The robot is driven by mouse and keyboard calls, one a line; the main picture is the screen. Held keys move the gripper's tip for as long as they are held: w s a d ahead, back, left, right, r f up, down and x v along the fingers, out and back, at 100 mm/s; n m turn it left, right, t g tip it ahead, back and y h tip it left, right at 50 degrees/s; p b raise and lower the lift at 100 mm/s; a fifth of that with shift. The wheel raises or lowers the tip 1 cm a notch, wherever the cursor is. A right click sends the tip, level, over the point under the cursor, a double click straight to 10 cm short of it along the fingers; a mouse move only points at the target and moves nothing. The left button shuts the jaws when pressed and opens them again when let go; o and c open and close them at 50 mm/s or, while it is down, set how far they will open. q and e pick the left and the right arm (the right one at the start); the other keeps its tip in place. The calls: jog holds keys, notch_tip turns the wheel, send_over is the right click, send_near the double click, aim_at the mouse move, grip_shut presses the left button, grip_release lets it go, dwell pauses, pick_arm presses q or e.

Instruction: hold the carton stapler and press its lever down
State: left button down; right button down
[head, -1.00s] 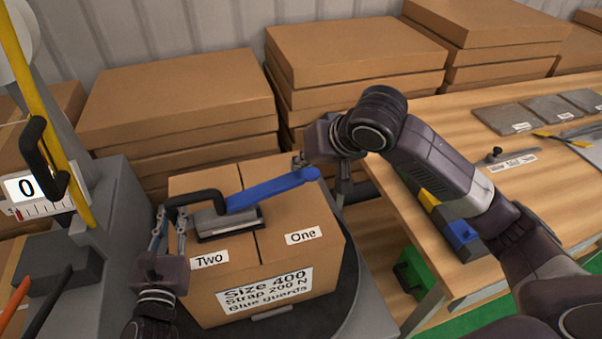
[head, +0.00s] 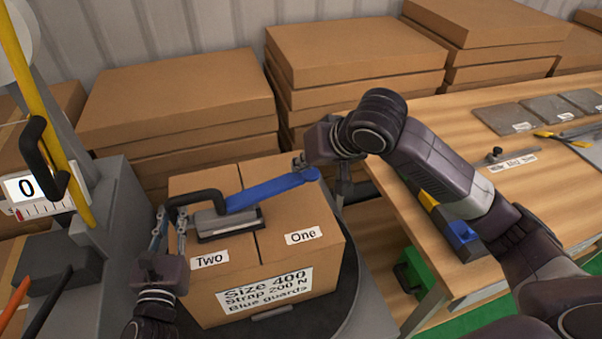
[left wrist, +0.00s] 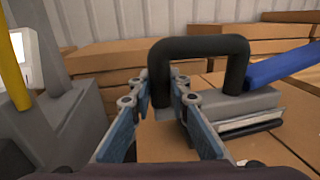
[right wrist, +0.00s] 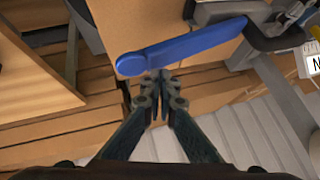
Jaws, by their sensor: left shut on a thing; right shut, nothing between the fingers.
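The carton stapler (head: 228,222) rests on top of the box, with a grey body, a black handle (head: 205,196) and a blue lever (head: 270,190). The lever slopes upward to the right, ending in a round tip. My left gripper (head: 171,213) is shut on the left leg of the handle, also seen in the left wrist view (left wrist: 157,92). My right gripper (head: 298,162) is shut and empty near the lever's round end. In the right wrist view its fingertips (right wrist: 160,76) lie close beside the lever (right wrist: 185,47); I cannot tell if they touch it.
The carton (head: 255,255), labelled "Two" and "One", stands on a grey round platform (head: 362,300). A grey machine with a yellow post (head: 45,110) is at the left. Stacks of flat cartons (head: 180,90) stand behind. A wooden table (head: 440,120) is at the right.

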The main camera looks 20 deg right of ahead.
aim_at(308, 177)
jog(key=shift+s+d+f, duration=0.1)
jog(key=shift+d+f, duration=0.1)
jog(key=shift+f, duration=0.55)
jog(key=shift+w+d+f, duration=0.1)
jog(key=shift+d+f, duration=0.1)
jog(key=shift+f, duration=0.55)
jog(key=shift+s+d+f, duration=0.1)
jog(key=shift+d+f, duration=0.1)
jog(key=shift+f, duration=0.55)
dwell(1.8)
jog(key=shift+a+r, duration=0.2)
jog(key=shift+r, duration=0.65)
jog(key=shift+a+r, duration=0.25)
jog(key=shift+r, duration=0.55)
jog(key=shift+a+r, duration=0.2)
jog(key=shift+r, duration=0.65)
jog(key=shift+r, duration=0.1)
jog(key=shift+a+r, duration=0.2)
jog(key=shift+r, duration=0.55)
jog(key=shift+a+r, duration=0.15)
jog(key=shift+r, duration=0.55)
jog(key=shift+a+r, duration=0.2)
jog(key=shift+r, duration=0.7)
jog(key=shift+r, duration=0.1)
